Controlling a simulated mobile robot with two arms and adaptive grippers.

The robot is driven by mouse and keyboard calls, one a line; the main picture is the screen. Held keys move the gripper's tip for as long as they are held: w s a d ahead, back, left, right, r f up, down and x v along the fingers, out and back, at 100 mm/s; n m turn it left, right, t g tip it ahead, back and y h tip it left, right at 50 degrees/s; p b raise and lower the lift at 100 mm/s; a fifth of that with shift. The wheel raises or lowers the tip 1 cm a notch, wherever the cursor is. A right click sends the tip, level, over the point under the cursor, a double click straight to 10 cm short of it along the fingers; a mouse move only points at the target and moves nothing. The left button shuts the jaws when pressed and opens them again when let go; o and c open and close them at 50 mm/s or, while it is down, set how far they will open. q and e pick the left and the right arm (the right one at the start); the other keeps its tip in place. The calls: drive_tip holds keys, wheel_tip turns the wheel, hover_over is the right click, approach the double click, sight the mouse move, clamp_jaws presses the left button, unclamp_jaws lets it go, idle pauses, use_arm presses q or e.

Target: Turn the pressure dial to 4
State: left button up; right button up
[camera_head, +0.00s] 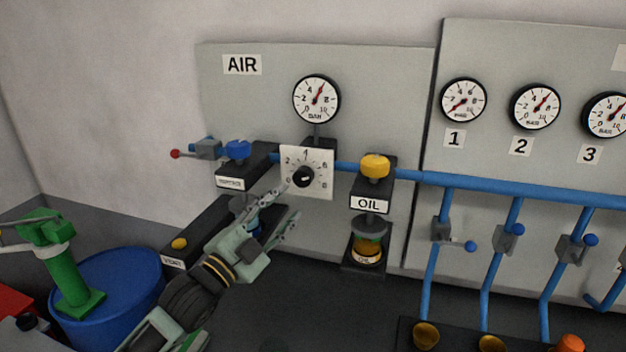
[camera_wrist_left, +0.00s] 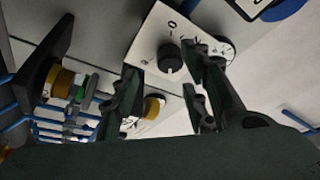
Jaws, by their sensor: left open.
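The pressure dial is a black round knob (camera_head: 303,177) on a white square plate (camera_head: 321,159) with numbers around it, the 4 at the top. Its exact setting is too small to read in the head view. In the left wrist view the knob (camera_wrist_left: 171,58) shows ahead, roughly between the finger tips, with a light mark at its lower edge. My left gripper (camera_head: 286,206) is open and empty, just below and left of the knob in the head view. I see no clear contact. My right gripper is out of view.
Above the dial is a gauge (camera_head: 317,99) with a red needle. A blue pipe (camera_head: 470,181) runs right. A blue-capped valve (camera_head: 237,149) sits left, a yellow-capped OIL unit (camera_head: 374,166) right. A blue barrel (camera_head: 112,292) stands lower left.

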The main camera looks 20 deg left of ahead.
sight(301, 184)
use_arm(q)
drive_tip(key=shift+w+d+r+p, duration=0.2)
drive_tip(key=shift+w+r+p, duration=0.15)
drive_tip(key=shift+w+r, duration=0.2)
drive_tip(key=shift+w+d+r+p, duration=0.15)
drive_tip(key=shift+w+r+p, duration=0.25)
drive_tip(key=shift+r, duration=0.25)
drive_tip(key=x, duration=0.3)
drive_tip(key=shift+w+d+f+p, duration=0.2)
drive_tip(key=shift+w+f+p, duration=0.1)
drive_tip(key=shift+w+p, duration=0.1)
drive_tip(key=shift+w+d, duration=0.1)
drive_tip(key=shift+w, duration=0.15)
drive_tip(key=shift+s, duration=0.15)
drive_tip(key=c, duration=0.5)
drive_tip(key=shift+f, duration=0.1)
drive_tip(key=c, duration=0.5)
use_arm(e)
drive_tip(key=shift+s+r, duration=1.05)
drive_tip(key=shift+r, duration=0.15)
